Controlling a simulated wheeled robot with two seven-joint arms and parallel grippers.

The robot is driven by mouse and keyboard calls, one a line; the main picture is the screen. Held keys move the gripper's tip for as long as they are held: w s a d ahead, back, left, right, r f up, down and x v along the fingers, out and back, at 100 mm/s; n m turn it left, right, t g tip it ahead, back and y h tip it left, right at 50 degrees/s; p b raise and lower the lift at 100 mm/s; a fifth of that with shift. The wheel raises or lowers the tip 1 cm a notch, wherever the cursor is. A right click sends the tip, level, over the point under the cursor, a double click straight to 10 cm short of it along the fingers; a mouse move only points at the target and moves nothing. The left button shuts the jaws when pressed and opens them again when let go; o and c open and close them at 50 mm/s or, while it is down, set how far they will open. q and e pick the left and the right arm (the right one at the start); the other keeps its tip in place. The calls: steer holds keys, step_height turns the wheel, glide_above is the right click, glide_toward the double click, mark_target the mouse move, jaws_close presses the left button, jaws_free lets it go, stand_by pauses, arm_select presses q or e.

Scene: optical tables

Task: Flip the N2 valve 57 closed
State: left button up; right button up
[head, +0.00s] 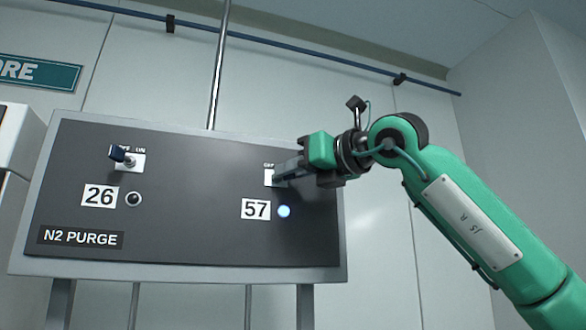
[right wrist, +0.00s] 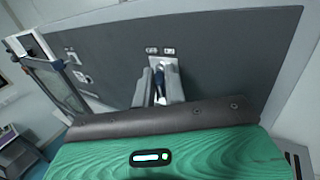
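Valve 57 is on the right of the dark N2 PURGE panel (head: 190,230). Its number label (head: 256,209) and a glowing blue-white lamp (head: 284,211) show below its white plate (head: 269,177); my right gripper covers its lever in the head view. In the right wrist view the dark blue lever (right wrist: 160,84) stands between the two grey fingers of my right gripper (right wrist: 160,82). The gap is narrow; I cannot tell whether both fingers touch the lever. In the head view my right gripper (head: 280,178) reaches the panel from the right. My left gripper is not in view.
Valve 26, with its dark blue lever (head: 121,156) pointing left and an unlit lamp (head: 134,199), is on the panel's left side. A vertical pipe (head: 218,65) rises behind the panel. A blue rail (head: 270,46) runs along the wall above.

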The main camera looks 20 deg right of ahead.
jaws_close()
